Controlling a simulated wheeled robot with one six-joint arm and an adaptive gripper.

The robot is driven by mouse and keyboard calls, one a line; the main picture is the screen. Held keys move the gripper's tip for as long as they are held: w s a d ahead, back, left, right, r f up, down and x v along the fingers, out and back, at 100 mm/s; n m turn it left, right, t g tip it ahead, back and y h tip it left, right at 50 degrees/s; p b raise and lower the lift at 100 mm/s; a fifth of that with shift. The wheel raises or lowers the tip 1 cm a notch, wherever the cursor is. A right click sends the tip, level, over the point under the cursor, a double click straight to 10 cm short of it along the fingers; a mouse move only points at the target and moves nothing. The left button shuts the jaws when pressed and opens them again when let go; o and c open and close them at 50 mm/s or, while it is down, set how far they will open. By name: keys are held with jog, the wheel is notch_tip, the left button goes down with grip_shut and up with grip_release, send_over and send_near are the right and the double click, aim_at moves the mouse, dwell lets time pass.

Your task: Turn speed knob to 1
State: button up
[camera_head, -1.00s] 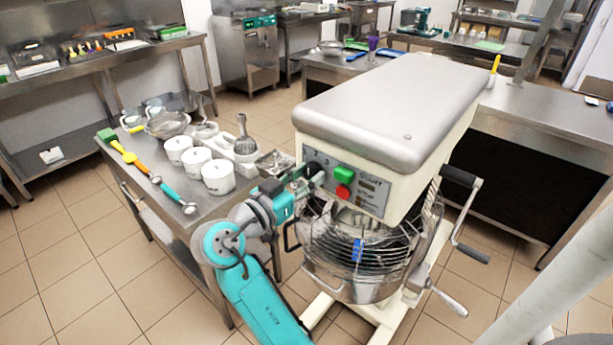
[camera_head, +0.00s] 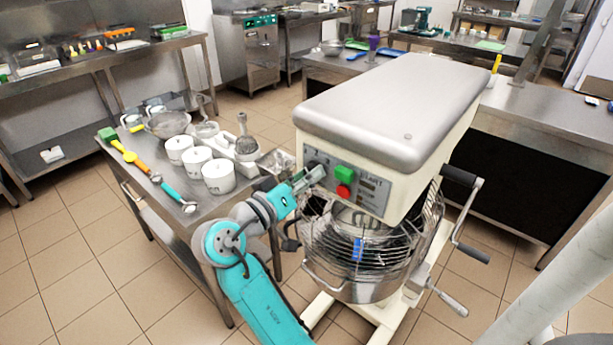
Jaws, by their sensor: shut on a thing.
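A large mixer with a cream body and grey top (camera_head: 370,105) stands at the centre right. Its front panel carries a green button (camera_head: 345,174) and a red button (camera_head: 343,191). The dark speed knob (camera_head: 312,166) is at the panel's left end, largely hidden by my gripper. My gripper (camera_head: 316,174) is at the knob, reaching in from the lower left, and is shut on it. The knob's setting cannot be read.
The wire bowl guard (camera_head: 365,245) and steel bowl (camera_head: 350,289) sit below the panel. A steel table (camera_head: 215,208) with white pots (camera_head: 218,176) and utensils stands close to the left of my arm. A crank handle (camera_head: 472,252) sticks out at the mixer's right.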

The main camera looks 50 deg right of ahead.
jog(key=shift+d+r+n, duration=0.1)
jog(key=shift+d+n, duration=0.05)
jog(key=shift+n, duration=0.95)
jog(key=o, duration=0.9)
jog(key=shift+c, duration=0.2)
jog(key=o, duration=0.3)
jog(key=shift+d, duration=0.15)
jog(key=a, duration=1.2)
jog(key=shift+s, duration=0.2)
jog(key=shift+a, duration=0.1)
